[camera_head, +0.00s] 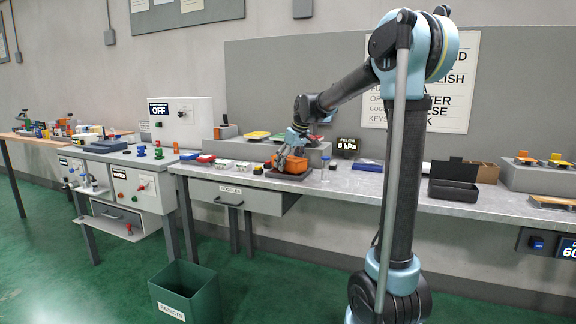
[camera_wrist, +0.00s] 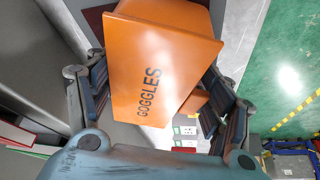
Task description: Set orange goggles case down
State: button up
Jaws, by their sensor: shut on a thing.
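The orange goggles case (camera_head: 293,166) is at the bench, near the middle of the head view. It also fills the upper middle of the wrist view (camera_wrist: 165,60), with the word GOGGLES on its face. My gripper (camera_head: 282,158) is shut on the case, its fingers on both sides of it in the wrist view (camera_wrist: 155,98). The case looks tilted in the wrist view. A dark flat piece (camera_head: 289,177) shows under the case; I cannot tell whether the case touches it.
A drawer labelled GOGGLES (camera_head: 250,201) is under the bench (camera_head: 335,180). Small white and red boxes (camera_head: 205,158) stand left of the case, a clear cylinder (camera_head: 325,170) right. A black open box (camera_head: 453,190) is farther right. A green rejects bin (camera_head: 205,285) stands on the floor.

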jog(key=shift+f, duration=0.15)
jog(key=o, duration=1.2)
